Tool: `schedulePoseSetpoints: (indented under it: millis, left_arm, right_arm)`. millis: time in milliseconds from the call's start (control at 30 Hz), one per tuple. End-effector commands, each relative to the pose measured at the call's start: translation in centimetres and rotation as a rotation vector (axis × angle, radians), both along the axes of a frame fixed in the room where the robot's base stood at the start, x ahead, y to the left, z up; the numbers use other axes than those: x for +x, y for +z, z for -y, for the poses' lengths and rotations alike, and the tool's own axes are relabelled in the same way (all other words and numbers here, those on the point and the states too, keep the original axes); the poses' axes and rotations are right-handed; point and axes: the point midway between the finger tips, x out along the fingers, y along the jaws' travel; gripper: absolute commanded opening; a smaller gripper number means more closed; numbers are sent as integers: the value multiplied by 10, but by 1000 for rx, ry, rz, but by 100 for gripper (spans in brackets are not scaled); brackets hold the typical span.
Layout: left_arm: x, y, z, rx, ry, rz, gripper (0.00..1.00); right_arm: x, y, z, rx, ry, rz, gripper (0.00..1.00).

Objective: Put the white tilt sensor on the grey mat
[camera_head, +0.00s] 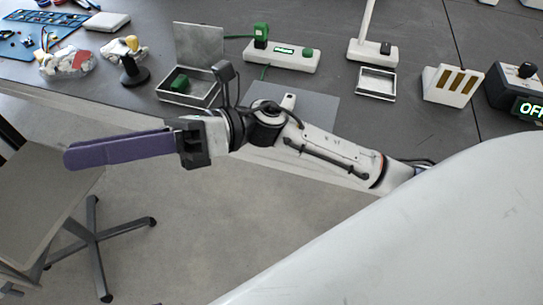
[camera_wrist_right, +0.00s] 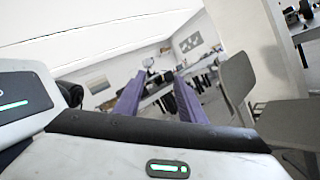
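The grey mat (camera_head: 318,104) lies on the dark table, partly hidden behind my right arm. A small white piece (camera_head: 288,101) shows over the mat just beyond the arm. It looks like the white tilt sensor, but its lower part is hidden and I cannot tell for sure. My right gripper (camera_head: 70,158) points left, past the table's front edge, away from the mat. In the right wrist view its two purple fingers (camera_wrist_right: 158,95) stand apart with nothing between them. My left gripper is in neither view.
An open metal box (camera_head: 188,98) with a green block stands behind my right wrist. A chair (camera_head: 45,200) is at the left.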

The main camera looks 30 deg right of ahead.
Motion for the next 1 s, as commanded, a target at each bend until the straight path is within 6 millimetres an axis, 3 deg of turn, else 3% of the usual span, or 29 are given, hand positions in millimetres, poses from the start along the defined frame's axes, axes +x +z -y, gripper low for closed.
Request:
schedulePoseSetpoints:
  millis: [67, 167, 267, 300, 367, 400, 500, 600, 700, 800, 1000]
  left_arm:
    - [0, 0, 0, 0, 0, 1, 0]
    - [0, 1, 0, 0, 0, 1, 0]
    - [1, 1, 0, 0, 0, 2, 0]
    - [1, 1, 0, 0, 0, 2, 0]
    - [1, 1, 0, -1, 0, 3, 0]
    - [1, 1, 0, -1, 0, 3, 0]
    - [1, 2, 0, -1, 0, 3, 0]
    - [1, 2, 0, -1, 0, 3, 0]
    - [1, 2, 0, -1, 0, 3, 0]
    - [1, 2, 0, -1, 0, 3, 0]
    - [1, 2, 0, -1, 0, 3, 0]
  right_arm:
    - [21, -4, 13, 161, -92, -304, 37]
    - [56, -38, 46, 375, -226, -740, 37]
    - [77, -107, 89, 593, -367, -1191, 37]
    - [77, -141, 106, 680, -424, -1365, 37]
    - [67, -196, 130, 812, -512, -1618, 37]
    - [55, -231, 143, 895, -568, -1769, 37]
    - [11, -306, 168, 1083, -699, -2087, 37]
    - [-37, -357, 183, 1232, -807, -2314, 37]
    - [-72, -386, 189, 1331, -882, -2451, 37]
    - [-91, -399, 192, 1383, -921, -2518, 37]
    - [-96, -403, 192, 1395, -931, -2535, 37]
